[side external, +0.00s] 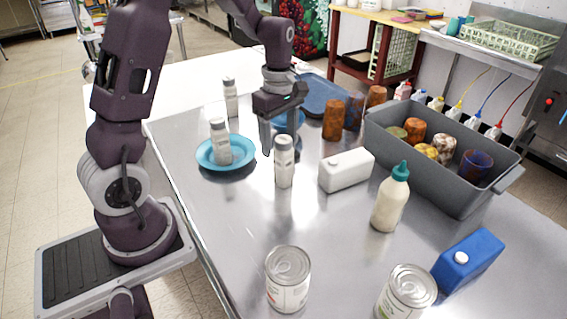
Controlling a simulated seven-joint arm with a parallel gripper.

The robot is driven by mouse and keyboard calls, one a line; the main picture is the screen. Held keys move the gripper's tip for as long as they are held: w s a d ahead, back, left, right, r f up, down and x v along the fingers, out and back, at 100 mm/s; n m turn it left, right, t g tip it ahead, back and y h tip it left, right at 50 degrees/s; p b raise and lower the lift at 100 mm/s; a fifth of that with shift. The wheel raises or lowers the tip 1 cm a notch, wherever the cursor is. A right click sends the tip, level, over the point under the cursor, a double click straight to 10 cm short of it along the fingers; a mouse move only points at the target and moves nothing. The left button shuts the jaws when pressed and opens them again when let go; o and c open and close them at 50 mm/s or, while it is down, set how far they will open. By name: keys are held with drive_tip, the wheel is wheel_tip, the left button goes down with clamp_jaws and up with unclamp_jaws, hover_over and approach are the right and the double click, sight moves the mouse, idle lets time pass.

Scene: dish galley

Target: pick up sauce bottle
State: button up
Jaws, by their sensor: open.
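The sauce bottle (391,200) is cream-coloured with a teal cap and spout. It stands upright on the steel table (235,225), to the right of the white carton. My gripper (283,148) points down over the table, up and to the left of the sauce bottle and well apart from it. Its fingers are spread and I see nothing held between them. A white shaker bottle with a grey lid (284,165) stands just in front of the gripper; I cannot tell the exact gap.
A white carton (346,171) lies left of the sauce bottle. Two cans (288,280) and a blue carton (468,259) stand in front. A blue plate (207,160) holds another shaker. Bare table lies left of the cans.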

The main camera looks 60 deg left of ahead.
sight(284, 160)
drive_tip(key=f, duration=0.4)
drive_tip(key=w+f, duration=0.1)
drive_tip(key=f, duration=0.2)
drive_tip(key=shift+d, duration=0.2)
clamp_jaws()
